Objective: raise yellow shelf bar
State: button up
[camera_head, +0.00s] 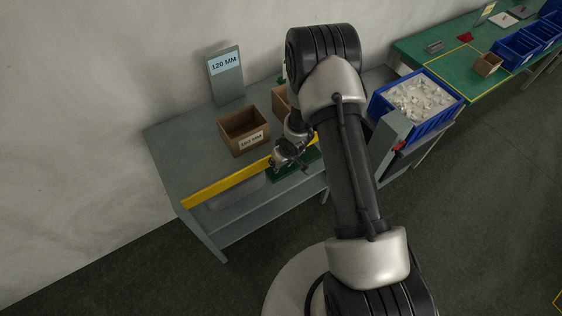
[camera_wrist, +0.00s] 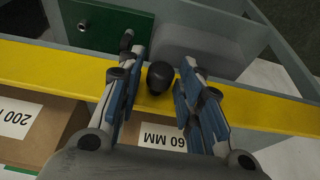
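The yellow shelf bar (camera_head: 222,188) runs along the front of the grey bench, and it crosses the whole wrist view (camera_wrist: 270,110). A black round knob (camera_wrist: 160,78) stands at the middle of the bar in the wrist view. My gripper (camera_head: 291,163) is over the bar in the head view. In the wrist view its two blue-padded fingers (camera_wrist: 162,64) are open, one on each side of the knob. A gap shows between the knob and each finger. My arm hides the right part of the bar in the head view.
A brown box (camera_head: 232,127) stands behind the bar, and a second one (camera_head: 280,103) is partly hidden by my arm. A grey sign reading 120 MM (camera_head: 227,82) stands at the back. A blue bin (camera_head: 437,121) of pale parts is at right. A green panel (camera_wrist: 90,25) lies beyond the bar.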

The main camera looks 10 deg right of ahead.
jog(key=shift+o, duration=0.8)
jog(key=v, duration=1.2)
jog(key=shift+r, duration=0.1)
jog(key=s+d+r+m+t+h+b, duration=0.1)
jog(key=s+d+r+m+h+b, duration=0.15)
jog(key=r+b, duration=0.4)
jog(key=s+d+r+m+t+h+b, duration=0.1)
jog(key=s+d+r+h+b, duration=0.2)
jog(key=r, duration=0.6)
jog(key=s+a+y+b, duration=0.2)
jog(key=s+a+b, duration=0.1)
jog(key=s, duration=0.6)
jog(key=s+a+g+y+b, duration=0.1)
jog(key=s+a+y+b, duration=0.1)
jog(key=s, duration=0.8)
jog(key=shift+s+a+f+b, duration=0.2)
jog(key=shift+a+b, duration=0.35)
jog(key=shift+b, duration=0.6)
